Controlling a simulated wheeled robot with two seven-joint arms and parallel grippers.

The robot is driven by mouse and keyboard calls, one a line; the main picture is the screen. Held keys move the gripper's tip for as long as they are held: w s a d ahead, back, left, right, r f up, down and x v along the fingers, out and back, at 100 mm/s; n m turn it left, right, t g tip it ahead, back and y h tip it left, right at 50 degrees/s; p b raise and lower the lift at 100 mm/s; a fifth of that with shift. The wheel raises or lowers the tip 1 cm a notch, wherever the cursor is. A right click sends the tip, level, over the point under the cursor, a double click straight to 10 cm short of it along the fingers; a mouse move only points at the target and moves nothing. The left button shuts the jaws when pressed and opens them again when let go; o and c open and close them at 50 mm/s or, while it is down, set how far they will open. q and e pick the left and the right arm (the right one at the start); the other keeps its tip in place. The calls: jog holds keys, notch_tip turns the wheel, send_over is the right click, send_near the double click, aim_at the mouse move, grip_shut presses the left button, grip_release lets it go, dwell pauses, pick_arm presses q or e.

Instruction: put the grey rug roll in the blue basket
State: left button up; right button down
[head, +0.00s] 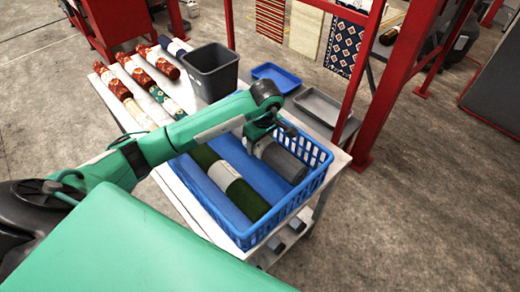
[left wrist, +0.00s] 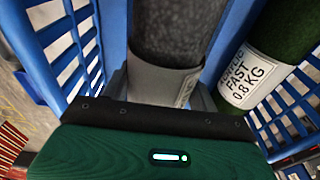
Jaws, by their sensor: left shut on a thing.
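The grey rug roll (head: 284,163) is dark grey with a pale label band. It lies within the walls of the blue basket (head: 290,214), at the far right side. My left gripper (head: 258,134) is shut on the roll around its label end. In the left wrist view the grey roll (left wrist: 175,32) sits between the fingers, with blue basket walls (left wrist: 58,45) on both sides. Whether the roll's underside touches the basket floor is hidden. My right gripper is not in view.
A dark green roll (head: 251,199) with a white label lies in the basket beside the grey one. A grey bin (head: 212,72), patterned rolls (head: 118,88), a blue tray (head: 276,76) and a grey tray (head: 324,110) stand behind. A red post (head: 367,130) rises at the right.

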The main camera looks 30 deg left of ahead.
pick_arm(q)
jog(key=shift+f, duration=0.6)
notch_tip(320, 180, down, 2)
jog(key=shift+f, duration=0.6)
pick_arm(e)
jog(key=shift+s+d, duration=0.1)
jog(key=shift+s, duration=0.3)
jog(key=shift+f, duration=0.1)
pick_arm(q)
jog(key=o, duration=1)
jog(key=shift+f, duration=0.1)
jog(key=o, duration=0.4)
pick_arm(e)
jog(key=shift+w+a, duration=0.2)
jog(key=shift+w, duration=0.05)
